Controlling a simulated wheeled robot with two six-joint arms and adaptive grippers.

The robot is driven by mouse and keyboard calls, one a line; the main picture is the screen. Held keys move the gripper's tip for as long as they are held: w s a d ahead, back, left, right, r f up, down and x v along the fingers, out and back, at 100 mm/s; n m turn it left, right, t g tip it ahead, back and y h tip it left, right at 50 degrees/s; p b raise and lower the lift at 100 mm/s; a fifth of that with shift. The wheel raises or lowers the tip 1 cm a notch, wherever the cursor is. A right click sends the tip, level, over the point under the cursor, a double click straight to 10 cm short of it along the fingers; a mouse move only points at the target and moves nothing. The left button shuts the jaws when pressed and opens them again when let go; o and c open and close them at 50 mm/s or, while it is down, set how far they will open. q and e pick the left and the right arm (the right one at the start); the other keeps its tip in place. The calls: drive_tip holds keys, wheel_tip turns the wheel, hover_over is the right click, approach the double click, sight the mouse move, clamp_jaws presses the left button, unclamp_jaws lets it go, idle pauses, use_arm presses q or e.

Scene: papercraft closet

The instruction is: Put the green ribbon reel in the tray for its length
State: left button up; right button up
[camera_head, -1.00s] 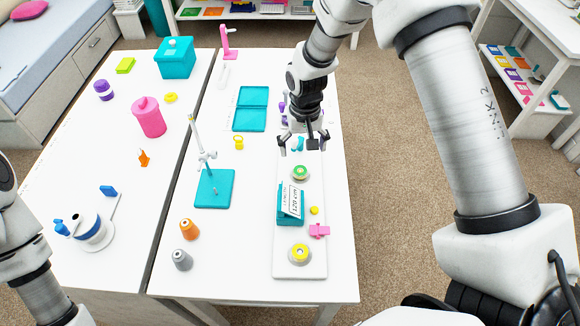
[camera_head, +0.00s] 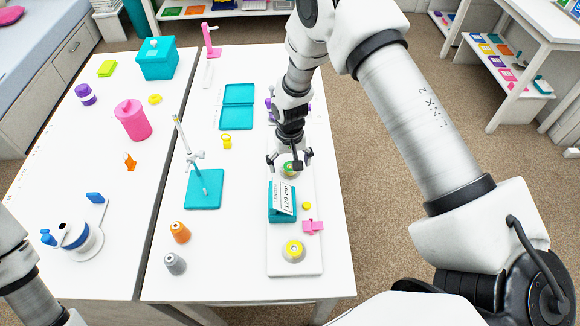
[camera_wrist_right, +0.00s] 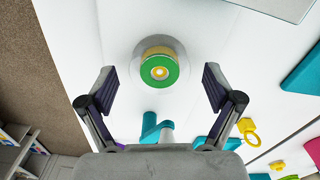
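The green ribbon reel (camera_head: 289,168) sits on the far end of a white board on the right table, partly hidden by my right gripper. In the right wrist view the reel (camera_wrist_right: 158,73) shows its green top and pale centre, on a round grey base. My right gripper (camera_head: 288,160) is above the reel, pointing down. A teal stand (camera_head: 283,204) with a card reading 120 cm is on the board. My left gripper is out of view; only part of my left arm shows. I cannot make out a tray for lengths.
A teal open case (camera_head: 237,107) lies behind.

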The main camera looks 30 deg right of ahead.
sight(290, 166)
drive_tip(key=c, duration=0.7)
drive_tip(key=shift+c, duration=0.2)
drive_tip(key=shift+r, duration=0.55)
wheel_tip(290, 166, up, 12)
drive_tip(key=p, duration=0.1)
